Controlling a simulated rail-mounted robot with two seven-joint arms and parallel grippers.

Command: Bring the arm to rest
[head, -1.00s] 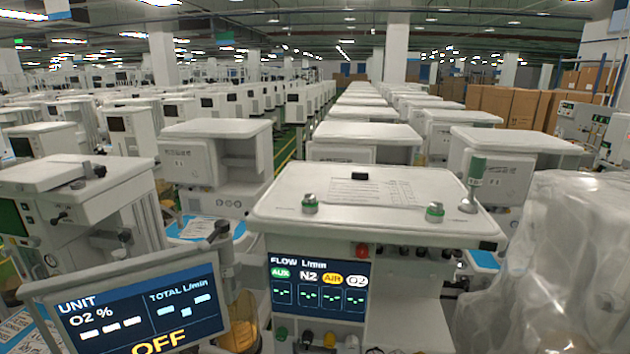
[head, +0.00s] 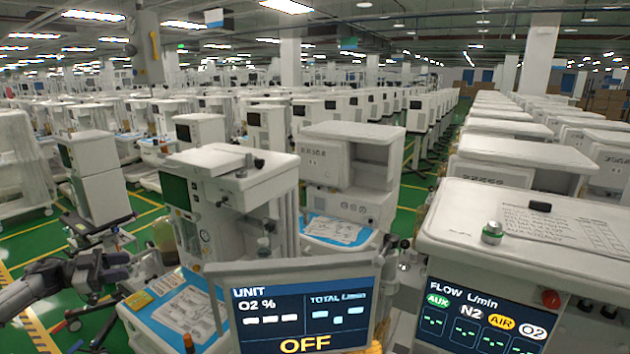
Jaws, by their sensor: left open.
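My left gripper (head: 120,267) shows at the far left of the head view, at the end of my grey arm that comes in from the left edge. It is dark, open and empty, over the green floor. It is left of the blue work surface (head: 170,325) of the near anaesthesia cart (head: 235,190) and looks apart from it. My right gripper is not in view.
A monitor (head: 305,305) reading "OFF" stands in front. A cart with a flow panel (head: 483,318) stands at the right, with a green-topped knob (head: 492,233) on top. Rows of carts fill the back. Green floor is open at the left.

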